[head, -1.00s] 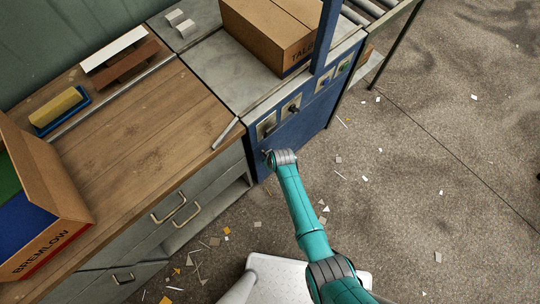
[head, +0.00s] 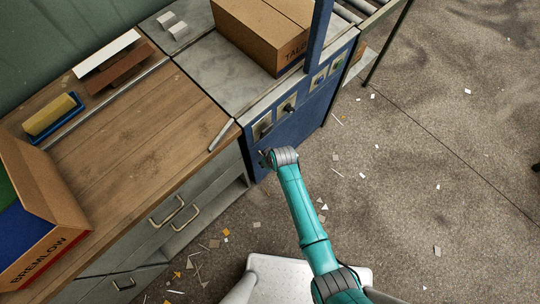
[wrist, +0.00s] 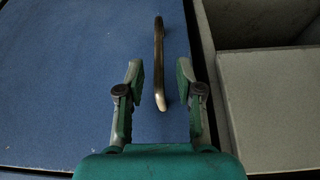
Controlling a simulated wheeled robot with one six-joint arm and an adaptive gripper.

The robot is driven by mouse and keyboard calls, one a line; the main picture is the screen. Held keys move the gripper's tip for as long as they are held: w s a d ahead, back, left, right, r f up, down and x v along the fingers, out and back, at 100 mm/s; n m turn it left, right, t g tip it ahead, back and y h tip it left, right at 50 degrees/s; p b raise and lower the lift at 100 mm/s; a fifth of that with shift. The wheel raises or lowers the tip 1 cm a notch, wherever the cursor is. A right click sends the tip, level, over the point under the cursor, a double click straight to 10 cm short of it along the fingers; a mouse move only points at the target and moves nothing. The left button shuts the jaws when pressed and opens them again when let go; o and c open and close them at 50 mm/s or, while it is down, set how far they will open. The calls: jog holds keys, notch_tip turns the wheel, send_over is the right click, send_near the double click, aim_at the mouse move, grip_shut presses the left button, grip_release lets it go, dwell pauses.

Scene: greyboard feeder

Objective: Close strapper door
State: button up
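The strapper (head: 262,108) is a blue machine with a grey top, at the upper middle of the head view. Its blue door panel (wrist: 75,70) fills the left and middle of the wrist view and carries a curved brass-coloured handle (wrist: 159,60). My gripper (wrist: 161,75) is open, with one finger on each side of the handle's lower part and gaps on both sides. In the head view my gripper is mostly hidden behind my wrist, low at the strapper's front. I cannot tell how far the door stands open.
A wooden workbench (head: 140,120) with drawers adjoins the strapper on the left. A cardboard box (head: 262,35) sits on the strapper top near a blue post (head: 319,40). A grey open compartment (wrist: 270,90) lies right of the door in the wrist view.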

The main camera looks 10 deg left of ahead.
jog(key=v, duration=0.6)
jog(key=shift+r, duration=0.4)
jog(key=shift+s+d, duration=0.1)
jog(key=s+d+r+m+t+h, duration=0.1)
jog(key=s+d+r+m+t, duration=0.2)
jog(key=s+d, duration=0.55)
jog(key=s+d+r+m+t, duration=0.2)
jog(key=s+d+t, duration=0.1)
jog(key=s+d, duration=0.55)
jog(key=s+d+r+m+t, duration=0.1)
jog(key=s+d+r+t, duration=0.1)
jog(key=s+r, duration=0.3)
jog(key=s+d+r+m+t+h, duration=0.1)
jog(key=s+r, duration=0.4)
jog(key=r, duration=0.7)
jog(key=s+d+r+m+t+h, duration=0.1)
jog(key=s+d+r+m+t, duration=0.1)
jog(key=s+r, duration=0.3)
notch_tip(320, 180, up, 4)
jog(key=shift+d+r+t, duration=0.1)
jog(key=shift+d+t, duration=0.2)
jog(key=shift+d, duration=0.35)
